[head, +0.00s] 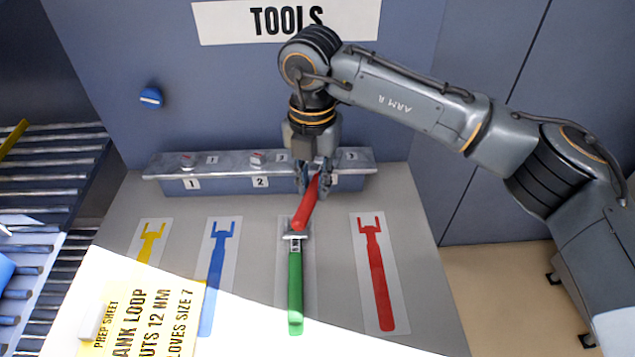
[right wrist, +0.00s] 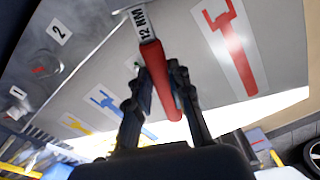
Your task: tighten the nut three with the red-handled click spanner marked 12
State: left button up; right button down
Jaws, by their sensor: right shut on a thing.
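My right gripper (head: 315,180) is shut on the red-handled spanner (head: 306,207) in front of the nut rail (head: 222,183). In the right wrist view the spanner's red handle (right wrist: 158,70) lies between the fingers, and its shaft label (right wrist: 141,22) reads 12 NM. In the head view the spanner slants down from the gripper, its lower end overlapping the top of the green-handled spanner (head: 295,290). The rail's front plates 1 and 2 are readable. The gripper hides the third position, so I cannot make out nut three. My left gripper is not in view.
Yellow (head: 150,240), blue (head: 217,275) and red (head: 379,280) tool outlines mark the board, with no tool on the red one. A prep sheet (head: 150,318) is at lower left. A blue knob (head: 151,97) is on the back panel. Rollers lie at far left.

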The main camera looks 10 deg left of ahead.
jog(key=shift+a+m, duration=0.35)
jog(key=shift+m, duration=0.05)
jog(key=shift+w+a+m+b, duration=0.2)
jog(key=shift+a+m+b, duration=0.1)
jog(key=shift+a+m, duration=0.45)
jog(key=shift+m, duration=0.15)
dwell(0.4)
jog(key=shift+d, duration=0.2)
jog(key=shift+d+n+b, duration=0.25)
jog(key=shift+n+b, duration=0.1)
jog(key=shift+n, duration=0.15)
jog(key=shift+r, duration=0.1)
notch_tip(320, 180, up, 6)
jog(key=p, duration=0.3)
dwell(0.5)
dwell(0.3)
